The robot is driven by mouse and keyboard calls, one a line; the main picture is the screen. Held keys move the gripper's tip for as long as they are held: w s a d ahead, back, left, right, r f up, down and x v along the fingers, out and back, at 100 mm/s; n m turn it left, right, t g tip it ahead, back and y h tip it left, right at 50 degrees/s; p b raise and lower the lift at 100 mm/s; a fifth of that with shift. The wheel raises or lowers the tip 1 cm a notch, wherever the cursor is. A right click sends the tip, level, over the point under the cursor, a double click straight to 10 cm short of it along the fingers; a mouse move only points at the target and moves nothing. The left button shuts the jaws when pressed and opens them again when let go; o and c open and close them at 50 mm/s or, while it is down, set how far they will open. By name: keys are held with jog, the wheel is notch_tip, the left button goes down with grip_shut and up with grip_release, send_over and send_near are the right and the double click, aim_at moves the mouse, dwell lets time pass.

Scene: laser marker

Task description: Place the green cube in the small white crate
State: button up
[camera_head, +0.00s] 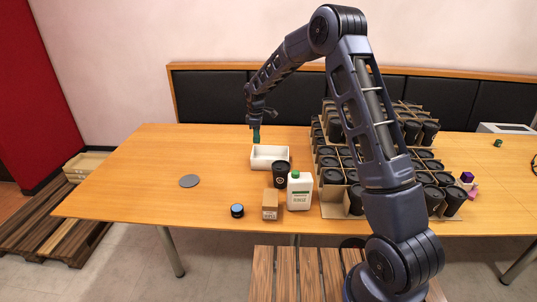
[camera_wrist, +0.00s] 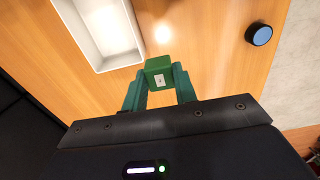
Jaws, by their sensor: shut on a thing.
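The green cube (camera_wrist: 158,73), with a small white label on its face, is between the two teal fingers of my gripper (camera_wrist: 159,82) in the wrist view. My gripper is shut on it. In the head view my gripper (camera_head: 256,136) hangs over the table, just left of and above the small white crate. The small white crate (camera_head: 270,165) stands on the table. Its inside looks empty in the wrist view, where the crate (camera_wrist: 104,66) lies to the upper left of the cube, apart from it. The cube is hard to tell from the fingers in the head view.
A blue-topped puck (camera_head: 237,211) and grey disc (camera_head: 189,181) lie left. Cardboard trays of black cups (camera_head: 331,163) fill the right.

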jog(key=w+d, duration=0.5)
jog(key=w, duration=0.6)
send_near(270, 157)
jog(key=s+f, duration=0.2)
jog(key=f, duration=0.1)
jog(key=s+f, duration=0.2)
jog(key=s, duration=0.1)
jog(key=shift+s+d+f, duration=0.2)
jog(key=shift+s+f, duration=0.1)
jog(key=shift+f, duration=0.1)
jog(key=o, duration=0.9)
jog(key=shift+f, duration=0.15)
jog(key=shift+o, duration=0.2)
notch_tip(270, 157, up, 12)
jog(key=shift+r, duration=0.3)
